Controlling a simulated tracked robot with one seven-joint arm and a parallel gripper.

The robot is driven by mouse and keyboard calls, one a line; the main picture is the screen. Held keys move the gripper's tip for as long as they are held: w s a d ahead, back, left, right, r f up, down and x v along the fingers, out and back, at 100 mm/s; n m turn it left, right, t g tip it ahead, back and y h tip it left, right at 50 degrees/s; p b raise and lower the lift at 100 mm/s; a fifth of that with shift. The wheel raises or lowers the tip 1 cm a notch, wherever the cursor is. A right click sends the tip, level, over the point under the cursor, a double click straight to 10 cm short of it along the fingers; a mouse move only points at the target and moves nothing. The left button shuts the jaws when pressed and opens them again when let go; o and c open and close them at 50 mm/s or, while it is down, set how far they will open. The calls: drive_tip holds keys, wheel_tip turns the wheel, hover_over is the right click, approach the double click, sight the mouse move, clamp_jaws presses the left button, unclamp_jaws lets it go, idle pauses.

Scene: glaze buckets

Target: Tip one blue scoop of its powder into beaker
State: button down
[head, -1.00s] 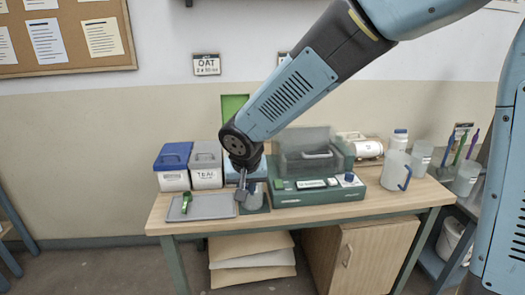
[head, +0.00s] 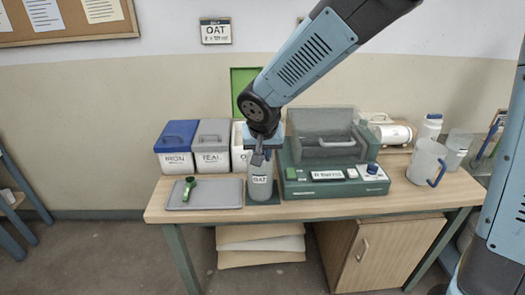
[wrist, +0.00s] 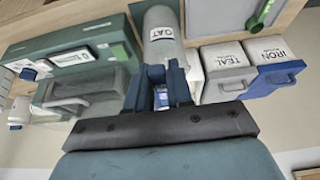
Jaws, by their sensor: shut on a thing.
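The clear beaker with an OAT label (head: 260,189) stands upright on a dark green pad, right of the grey tray. It also shows in the wrist view (wrist: 160,45). My gripper (head: 260,160) points down just above and at the beaker's mouth. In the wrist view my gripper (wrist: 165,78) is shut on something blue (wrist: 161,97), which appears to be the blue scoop. Its bowl and any powder in it are hidden by the fingers. I cannot tell whether it touches the beaker.
A grey tray (head: 225,195) with a green scoop (head: 188,188) lies at left. Behind it stand the blue-lidded IRON bucket (head: 175,162), grey-lidded TEAL bucket (head: 212,161) and another white bucket (head: 238,160). A green scale with a clear cover (head: 328,185) stands close right; a jug (head: 426,161) is further right.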

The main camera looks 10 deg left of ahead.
drive_tip(key=shift+w+a+r+g+h, duration=0.1)
drive_tip(key=shift+w+r+g+h, duration=0.2)
drive_tip(key=shift+g, duration=0.8)
drive_tip(key=shift+w+a+r+g+h, duration=0.15)
drive_tip(key=shift+w+r+g, duration=0.2)
drive_tip(key=shift+g, duration=0.75)
drive_tip(key=shift+w+d+r+g+h, duration=0.1)
drive_tip(key=shift+w+r+g+h, duration=0.25)
drive_tip(key=shift+g, duration=0.75)
drive_tip(key=shift+s+r, duration=0.15)
drive_tip(key=shift+s, duration=0.15)
drive_tip(key=shift+s, duration=0.35)
drive_tip(key=shift+w+r, duration=0.1)
drive_tip(key=shift+w+a+r+g+h, duration=0.1)
drive_tip(key=shift+w+r+g+h, duration=0.05)
drive_tip(key=shift+w+r+g, duration=0.6)
drive_tip(key=shift+w+a+r+g+h, duration=0.15)
drive_tip(key=shift+w+r+g, duration=0.25)
drive_tip(key=shift+g, duration=0.55)
drive_tip(key=shift+s, duration=0.1)
